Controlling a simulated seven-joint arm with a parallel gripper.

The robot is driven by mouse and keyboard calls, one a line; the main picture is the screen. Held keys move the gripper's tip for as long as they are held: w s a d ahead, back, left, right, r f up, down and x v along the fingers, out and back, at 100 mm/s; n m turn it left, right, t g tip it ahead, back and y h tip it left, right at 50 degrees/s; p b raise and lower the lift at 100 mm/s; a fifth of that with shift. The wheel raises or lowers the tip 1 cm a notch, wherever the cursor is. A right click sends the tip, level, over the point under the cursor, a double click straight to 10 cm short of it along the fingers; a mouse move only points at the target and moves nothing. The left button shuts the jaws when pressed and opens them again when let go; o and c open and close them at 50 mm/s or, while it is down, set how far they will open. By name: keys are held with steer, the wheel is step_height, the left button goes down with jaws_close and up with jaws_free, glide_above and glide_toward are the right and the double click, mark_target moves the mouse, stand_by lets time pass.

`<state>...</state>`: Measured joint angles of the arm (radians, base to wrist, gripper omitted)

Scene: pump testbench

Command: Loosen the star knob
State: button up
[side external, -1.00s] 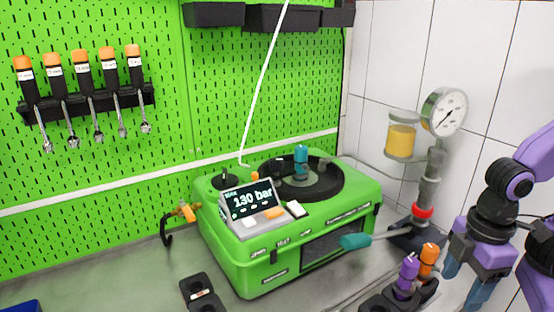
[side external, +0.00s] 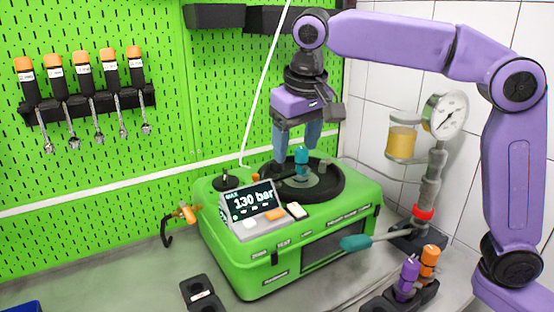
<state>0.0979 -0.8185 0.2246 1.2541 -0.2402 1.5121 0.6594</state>
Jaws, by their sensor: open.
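The green pump testbench (side external: 240,262) stands on the worktop. On its top are a small black knob (side external: 225,182) at the left and a teal upright piece (side external: 301,156) at the round black plate (side external: 325,190). I cannot tell for certain which of these is the star knob; no star shape is clear at this size. My gripper (side external: 296,150) points down over the back of the plate, its blue fingers apart with nothing held. The fingertips are close to the teal piece's top in the picture; contact cannot be told.
A display (side external: 252,205) reading 130 bar is at the bench's front left. A teal-handled lever (side external: 356,243) sticks out in front. A gauge (side external: 446,115) and an oil jar (side external: 402,141) stand at the right. A white tube (side external: 262,85) rises behind. Tools hang on the pegboard (side external: 180,120).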

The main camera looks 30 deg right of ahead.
steer(key=w+r+m+h, duration=0.1)
steer(key=w+r+m, duration=0.5)
steer(key=w, duration=0.1)
glide_toward(277, 166)
steer(key=shift+m+t, duration=0.3)
steer(key=shift+t, duration=0.1)
steer(key=x, duration=0.9)
steer(key=shift+w+d, duration=0.4)
steer(key=shift+d, duration=0.05)
steer(key=shift+c, duration=0.3)
steer(key=c, duration=1)
